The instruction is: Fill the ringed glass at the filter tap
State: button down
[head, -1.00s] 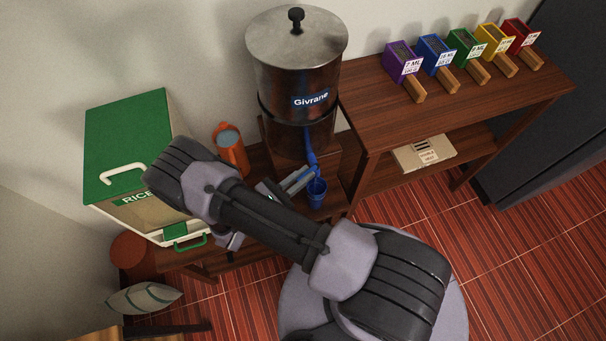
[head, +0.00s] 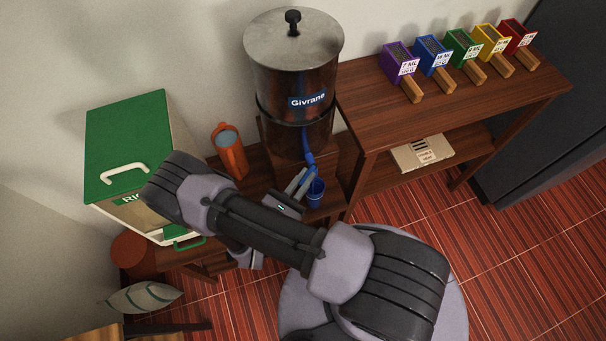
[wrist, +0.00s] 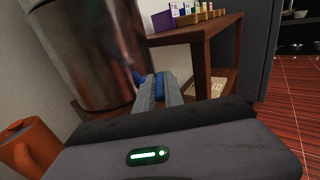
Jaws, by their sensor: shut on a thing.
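A small blue glass (head: 315,193) stands out at the ends of my fingers, under the blue tap (head: 309,161) of the steel Givrane filter (head: 292,85). No ring can be made out on it. My gripper (head: 304,186) is shut on the glass from the left. In the wrist view my two grey fingers (wrist: 160,88) reach forward with a bit of the blue glass (wrist: 159,81) between their tips. The tap (wrist: 138,78) shows just left of them, beside the filter (wrist: 88,50). The inside of the glass and any water flow cannot be told.
An orange jug (head: 229,151) stands left of the filter. A green-lidded rice bin (head: 130,130) is further left. A wooden shelf unit (head: 440,110) with several coloured scoop boxes stands to the right. Red floor (head: 420,215) lies open in front.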

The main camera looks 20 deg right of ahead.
jog(key=shift+s+n+t+y, duration=0.1)
jog(key=shift+n+t+y, duration=0.2)
jog(key=shift+t, duration=0.1)
jog(key=shift+d, duration=0.1)
jog(key=c, duration=1.4)
grip_release()
jog(key=shift+c, duration=0.2)
jog(key=v, duration=1.7)
jog(key=shift+s, duration=0.2)
